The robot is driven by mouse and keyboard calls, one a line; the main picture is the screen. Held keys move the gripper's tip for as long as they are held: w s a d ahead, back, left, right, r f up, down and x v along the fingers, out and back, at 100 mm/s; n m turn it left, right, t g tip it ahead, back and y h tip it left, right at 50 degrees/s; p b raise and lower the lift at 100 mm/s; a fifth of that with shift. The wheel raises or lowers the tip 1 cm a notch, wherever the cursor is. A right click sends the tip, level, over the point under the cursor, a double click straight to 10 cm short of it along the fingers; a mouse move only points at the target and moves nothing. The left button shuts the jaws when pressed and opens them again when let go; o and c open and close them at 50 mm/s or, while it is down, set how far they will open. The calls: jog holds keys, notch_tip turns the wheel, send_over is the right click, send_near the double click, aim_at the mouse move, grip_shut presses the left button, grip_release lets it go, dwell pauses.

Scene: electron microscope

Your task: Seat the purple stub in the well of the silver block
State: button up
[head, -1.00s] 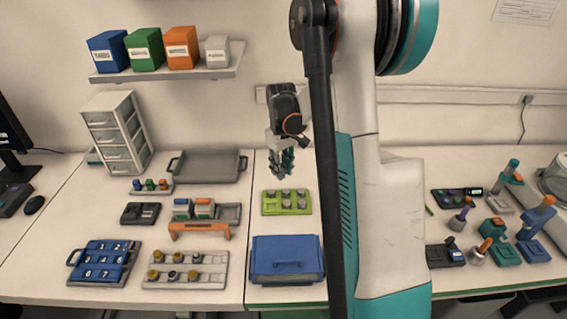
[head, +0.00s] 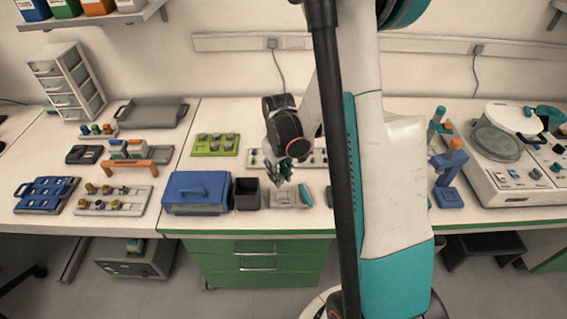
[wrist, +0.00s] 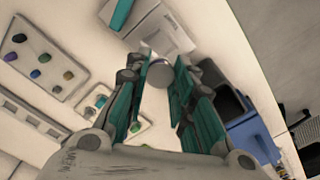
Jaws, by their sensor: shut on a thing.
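My gripper (head: 284,172) is in the air above the bench, over the silver block (head: 288,197). The held piece appears apart from the block. I cannot tell how well it lines up with the well.
A black open bin (head: 247,193) and a blue case (head: 197,191) stand left of the block. A teal bar (head: 305,196) lies at its right. Behind is a grey rack with coloured pieces (head: 310,158); a green tray (head: 215,144) is farther left.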

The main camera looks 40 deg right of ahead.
aim_at(282, 182)
jog(key=shift+s+d+f, duration=0.15)
jog(key=shift+s+f, duration=0.1)
jog(key=shift+s, duration=0.2)
jog(key=shift+f+b, duration=1.85)
jog(key=shift+f, duration=0.65)
jog(key=shift+w+f+b, duration=0.1)
jog(key=shift+f+b, duration=0.25)
jog(key=shift+b, duration=0.05)
jog(key=o, duration=1)
jog(key=shift+c, duration=0.2)
notch_tip(282, 182, up, 12)
jog(key=shift+r, duration=0.1)
